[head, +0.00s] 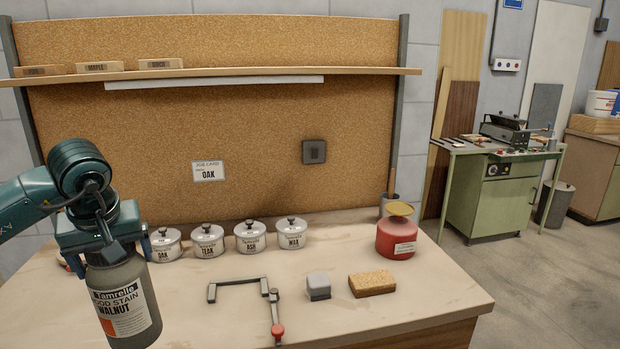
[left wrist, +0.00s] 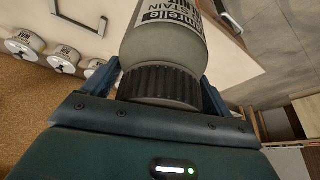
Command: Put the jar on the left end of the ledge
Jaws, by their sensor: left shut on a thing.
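The jar (head: 124,301), grey with a white label reading "Wood Stain Walnut", hangs upright from my left gripper (head: 100,250) at the left front of the bench. My left gripper is shut around the jar's ridged dark cap. In the left wrist view the jar's cap (left wrist: 160,86) sits between the two blue fingers. The ledge (head: 250,72) runs along the top of the cork board, above and behind the gripper. Its left end holds several small wooden blocks, one marked "Maple" (head: 99,67). My right gripper is not in view.
Several white lidded tins, such as the "Teak" one (head: 208,242), stand in a row at the bench's back. A clamp (head: 240,285), a grey-topped block (head: 318,286), a cork block (head: 372,283) and a red can (head: 396,238) are on the bench. The ledge's middle and right are bare.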

